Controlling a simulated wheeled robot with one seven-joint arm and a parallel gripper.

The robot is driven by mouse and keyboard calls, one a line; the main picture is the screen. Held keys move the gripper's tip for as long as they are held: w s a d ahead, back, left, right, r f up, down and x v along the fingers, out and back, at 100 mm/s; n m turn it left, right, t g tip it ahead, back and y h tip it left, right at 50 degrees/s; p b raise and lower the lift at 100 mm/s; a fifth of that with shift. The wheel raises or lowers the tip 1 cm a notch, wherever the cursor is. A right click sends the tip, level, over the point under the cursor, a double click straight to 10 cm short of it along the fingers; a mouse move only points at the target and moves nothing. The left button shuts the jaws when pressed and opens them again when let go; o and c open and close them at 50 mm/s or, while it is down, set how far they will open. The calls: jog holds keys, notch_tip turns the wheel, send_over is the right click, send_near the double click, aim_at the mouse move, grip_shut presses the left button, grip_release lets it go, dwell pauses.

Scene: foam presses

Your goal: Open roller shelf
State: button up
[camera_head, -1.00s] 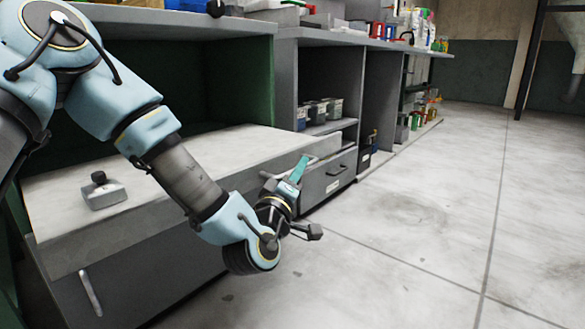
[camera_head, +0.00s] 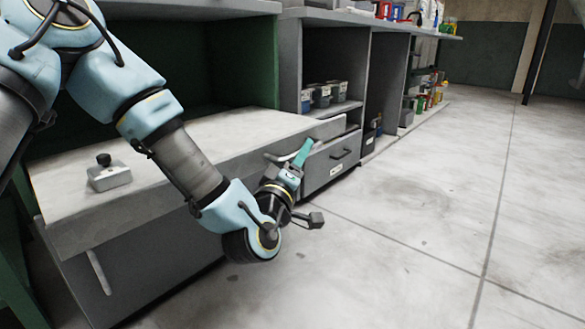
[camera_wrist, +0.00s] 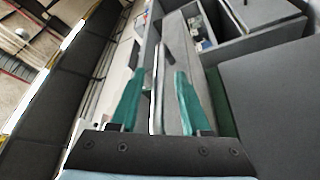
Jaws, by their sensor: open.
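The roller shelf (camera_head: 190,130) is a thick grey slab with a pale top, sticking out of the cabinet bay at the left of the head view. A small grey block with a black knob (camera_head: 108,175) sits on its top. My gripper (camera_head: 304,150) is at the right part of the shelf's front, its teal fingers pointing toward the cabinets. In the wrist view my gripper (camera_wrist: 157,85) is open, with a pale narrow edge or bar (camera_wrist: 155,105) between the fingers. I cannot tell whether a finger touches it.
A grey drawer with a black handle (camera_head: 341,153) is just beyond my gripper. Below the shelf is a grey front with a pale vertical handle (camera_head: 99,272). Small bins (camera_head: 322,95) stand in the bay beyond. The concrete floor (camera_head: 430,200) at the right is clear.

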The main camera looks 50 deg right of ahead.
jog(key=p+v, duration=0.2)
jog(key=v, duration=0.7)
jog(key=shift+a, duration=0.15)
jog(key=shift+s, duration=0.1)
